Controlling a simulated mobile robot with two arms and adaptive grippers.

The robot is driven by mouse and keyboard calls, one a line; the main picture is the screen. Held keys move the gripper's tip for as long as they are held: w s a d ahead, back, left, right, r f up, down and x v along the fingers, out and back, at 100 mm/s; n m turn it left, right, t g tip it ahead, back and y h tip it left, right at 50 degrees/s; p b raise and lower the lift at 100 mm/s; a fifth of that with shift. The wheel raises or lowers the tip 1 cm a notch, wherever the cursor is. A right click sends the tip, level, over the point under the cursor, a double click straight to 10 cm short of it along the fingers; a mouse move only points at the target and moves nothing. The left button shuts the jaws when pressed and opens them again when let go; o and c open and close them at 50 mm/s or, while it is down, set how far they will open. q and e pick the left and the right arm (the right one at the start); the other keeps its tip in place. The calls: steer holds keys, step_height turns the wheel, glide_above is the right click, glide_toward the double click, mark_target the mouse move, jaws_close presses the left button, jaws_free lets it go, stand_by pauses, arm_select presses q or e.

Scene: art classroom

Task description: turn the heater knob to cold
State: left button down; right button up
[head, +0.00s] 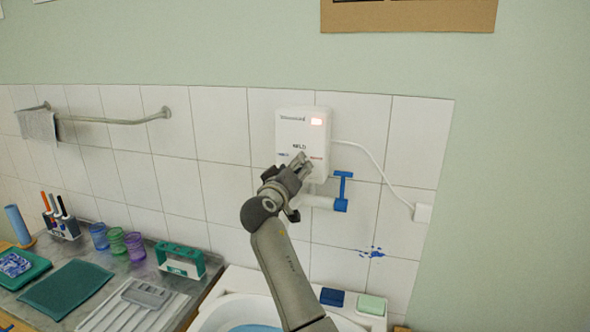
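The gripper's fingers point up at the heater. I cannot tell whether they touch it, or whether they are open or shut. My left gripper is not in view.
A blue-handled tap (342,190) is just right of my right gripper. A white cord runs to a wall socket (422,213). A sink (238,310) lies below. The counter at left holds cups (117,240), a green box (181,260) and a drying rack (133,304).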

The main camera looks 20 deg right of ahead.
steer(key=shift+w+d, duration=0.1)
steer(key=shift+d, duration=0.05)
steer(key=c, duration=0.5)
steer(key=shift+c, duration=0.5)
steer(key=n+p, duration=0.1)
steer(key=n, duration=0.2)
steer(key=shift+n, duration=0.3)
steer(key=n+p, duration=0.1)
steer(key=n, duration=0.1)
steer(key=shift+d+r+n, duration=0.1)
steer(key=shift+n, duration=0.2)
steer(key=n+p, duration=0.2)
steer(key=n, duration=0.1)
steer(key=shift+n, duration=0.4)
steer(key=n+p, duration=0.3)
steer(key=n, duration=0.1)
steer(key=shift+r, duration=0.2)
steer(key=shift+n+p, duration=0.45)
steer(key=shift+n, duration=1.55)
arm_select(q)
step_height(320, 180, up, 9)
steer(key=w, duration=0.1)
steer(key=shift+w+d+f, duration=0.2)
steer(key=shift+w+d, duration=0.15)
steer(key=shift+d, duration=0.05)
arm_select(e)
steer(key=n, duration=0.5)
steer(key=shift+n, duration=0.4)
steer(key=shift+c, duration=0.2)
